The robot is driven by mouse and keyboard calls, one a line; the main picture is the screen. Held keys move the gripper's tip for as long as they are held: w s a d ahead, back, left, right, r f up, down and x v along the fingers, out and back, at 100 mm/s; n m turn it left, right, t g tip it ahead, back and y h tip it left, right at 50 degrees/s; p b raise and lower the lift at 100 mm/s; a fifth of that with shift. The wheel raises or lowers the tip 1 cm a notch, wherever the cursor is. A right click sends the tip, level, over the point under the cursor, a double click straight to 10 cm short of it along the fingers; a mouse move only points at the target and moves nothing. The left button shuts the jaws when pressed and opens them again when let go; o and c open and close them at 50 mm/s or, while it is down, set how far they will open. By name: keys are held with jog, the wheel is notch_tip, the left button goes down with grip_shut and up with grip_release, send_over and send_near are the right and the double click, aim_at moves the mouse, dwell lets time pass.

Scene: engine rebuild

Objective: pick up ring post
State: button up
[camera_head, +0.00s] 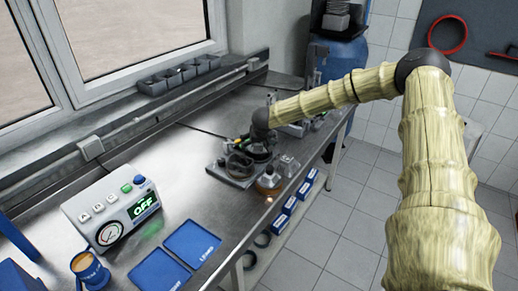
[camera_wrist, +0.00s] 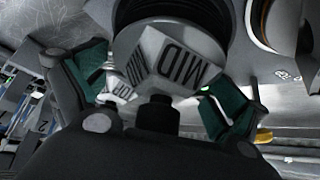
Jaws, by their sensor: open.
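My gripper (camera_head: 258,148) is at the far end of the arm, low over the cluster of parts on the steel bench. In the wrist view, my gripper (camera_wrist: 156,90) is open, with one green-padded finger on the left and one on the right. A white angular block printed "MID" (camera_wrist: 180,67) is in the space between the fingers. It may be part of the ring post, but I cannot tell for certain. Another white label (camera_wrist: 122,90), seemingly reading "TOP", shows behind it. A dark round part is above the block. Whether the pads touch the block is unclear.
A grey tray (camera_head: 230,180) and an amber-based bottle (camera_head: 268,182) are close to my gripper. A control box reading "OFF" (camera_head: 112,215), blue mats (camera_head: 190,243) and a cup (camera_head: 88,268) are nearer. Bare bench (camera_head: 185,160) lies left of the tray.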

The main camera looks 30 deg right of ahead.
jog(key=shift+w+d+f, duration=0.1)
jog(key=shift+w+f, duration=0.1)
jog(key=shift+f, duration=0.15)
jog(key=shift+c, duration=0.3)
jog(key=shift+r, duration=0.1)
jog(key=c, duration=1.1)
